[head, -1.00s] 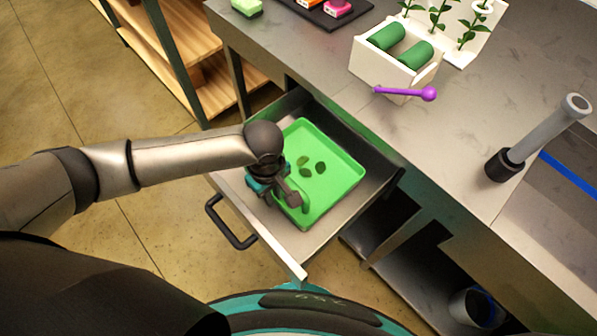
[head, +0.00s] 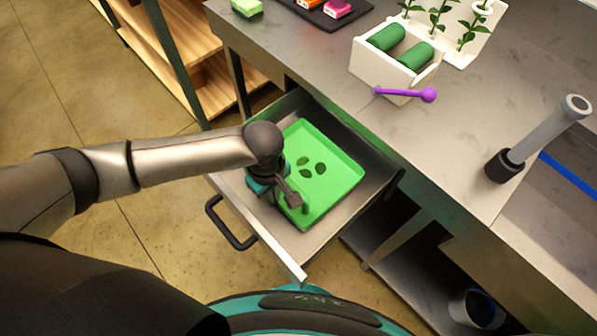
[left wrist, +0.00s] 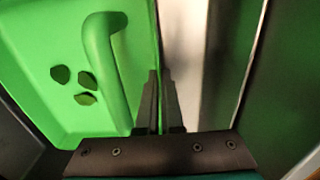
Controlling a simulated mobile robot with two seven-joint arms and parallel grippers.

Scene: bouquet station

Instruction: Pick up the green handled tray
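The bright green tray (head: 335,182) lies in the open drawer, with several small dark leaves on its floor. It also shows in the left wrist view (left wrist: 40,95). Its raised green handle (left wrist: 104,60) stands at the near side. My left gripper (head: 294,200) is low over this side of the tray, pointing down. In the left wrist view its fingers (left wrist: 160,75) are nearly together, just right of the handle, in line with the tray's edge. The handle is not between them. I cannot tell whether the rim is pinched. My right gripper is not in view.
The drawer's walls and front (head: 252,222) surround the tray closely; a dark drawer handle (head: 232,225) sticks out. The metal worktop (head: 470,130) lies above, bearing a white box (head: 376,70) with green rolls and a purple stick (head: 405,93). A wooden shelf (head: 190,50) stands at the upper left.

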